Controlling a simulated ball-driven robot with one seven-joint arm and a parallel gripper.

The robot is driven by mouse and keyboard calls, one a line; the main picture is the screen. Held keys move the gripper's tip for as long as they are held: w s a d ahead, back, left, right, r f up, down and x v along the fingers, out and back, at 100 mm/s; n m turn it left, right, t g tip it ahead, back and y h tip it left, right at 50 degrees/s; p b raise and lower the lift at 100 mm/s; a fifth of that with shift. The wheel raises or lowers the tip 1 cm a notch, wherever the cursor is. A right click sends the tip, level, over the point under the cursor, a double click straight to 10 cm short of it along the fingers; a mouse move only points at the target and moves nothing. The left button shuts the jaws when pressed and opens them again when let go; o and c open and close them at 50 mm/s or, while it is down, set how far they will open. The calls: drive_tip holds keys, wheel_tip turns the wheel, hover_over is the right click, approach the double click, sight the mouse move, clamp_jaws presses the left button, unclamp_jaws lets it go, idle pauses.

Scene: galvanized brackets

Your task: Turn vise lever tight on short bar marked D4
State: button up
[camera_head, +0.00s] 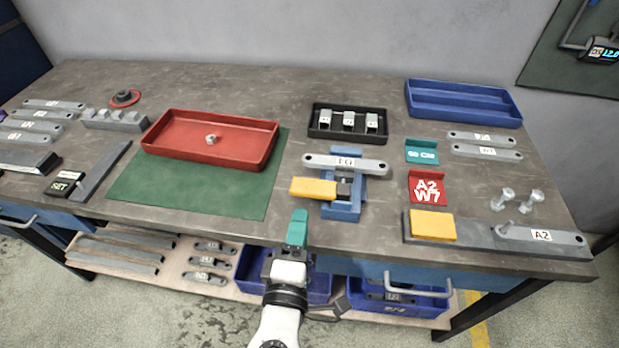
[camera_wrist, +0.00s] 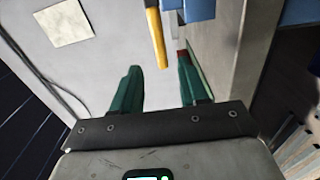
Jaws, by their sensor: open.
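The blue vise (camera_head: 343,208) stands near the front edge of the bench, right of the green mat. A grey bar (camera_head: 318,160) lies across its top; its label is too small to read surely, and I cannot make out D4. A yellow lever (camera_head: 312,188) points left from the vise. In the wrist view the lever (camera_wrist: 155,38) shows beyond my fingertips, beside the blue vise body (camera_wrist: 198,8). My gripper (camera_head: 298,216) has teal fingers, is open and empty, and is in front of the bench edge, below and left of the vise. It touches nothing that I can see.
A red tray (camera_head: 178,155) with a nut stands left on the green mat (camera_head: 190,189). A black tray (camera_head: 316,133) is behind the vise. A yellow-ended bender (camera_head: 480,237), upright bolts and red and teal labelled blocks are at right. Bars lie at left and on the lower shelf.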

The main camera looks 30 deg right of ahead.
sight(307, 196)
drive_tip(key=p+x, duration=0.1)
drive_tip(key=x, duration=0.9)
clamp_jaws()
idle(0.4)
